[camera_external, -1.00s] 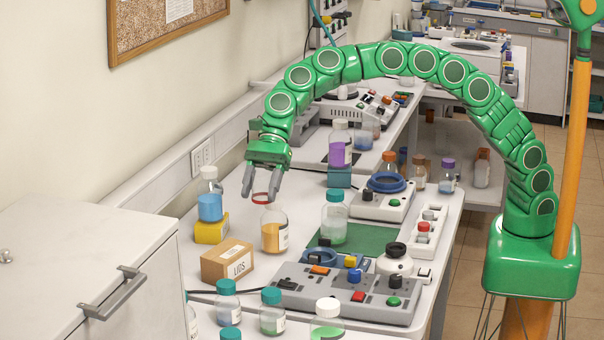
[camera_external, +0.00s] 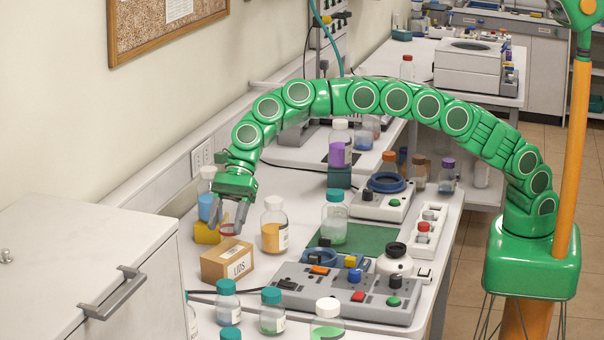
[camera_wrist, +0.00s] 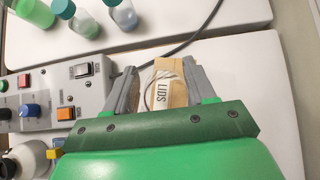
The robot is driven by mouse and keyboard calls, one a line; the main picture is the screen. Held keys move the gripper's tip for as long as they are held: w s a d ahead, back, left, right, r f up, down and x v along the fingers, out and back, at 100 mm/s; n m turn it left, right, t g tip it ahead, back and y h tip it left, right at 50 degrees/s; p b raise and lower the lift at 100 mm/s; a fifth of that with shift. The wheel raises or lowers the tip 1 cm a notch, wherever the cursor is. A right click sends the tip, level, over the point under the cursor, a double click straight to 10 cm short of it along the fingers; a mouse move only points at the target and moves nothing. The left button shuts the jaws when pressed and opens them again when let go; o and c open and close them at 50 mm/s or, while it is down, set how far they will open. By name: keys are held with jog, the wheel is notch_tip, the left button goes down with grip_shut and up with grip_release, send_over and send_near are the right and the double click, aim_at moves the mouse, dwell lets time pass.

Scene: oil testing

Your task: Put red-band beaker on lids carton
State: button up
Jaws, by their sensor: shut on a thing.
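The beaker is just above the back of the lids carton (camera_external: 214,266), a brown cardboard box marked LIDS; I cannot tell whether the two touch. In the wrist view the carton (camera_wrist: 168,98) lies between and beyond the fingers (camera_wrist: 160,75), and the clear beaker is hard to make out there.
A bottle of blue liquid on a yellow block (camera_external: 204,233) stands close behind my gripper. A white-capped bottle with orange liquid (camera_external: 274,230) stands right of the carton. A grey control panel (camera_external: 345,292) is at the front right. Several teal-capped bottles stand in front.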

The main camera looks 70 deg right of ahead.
aim_at(224, 233)
jog(key=shift+w+a+f, duration=0.2)
jog(key=shift+w+f, duration=0.05)
jog(key=shift+f, duration=0.05)
jog(key=shift+w+a+f, duration=0.1)
jog(key=shift+w+f, duration=0.05)
jog(key=shift+f, duration=1.6)
jog(key=shift+f, duration=0.1)
jog(key=o, duration=1)
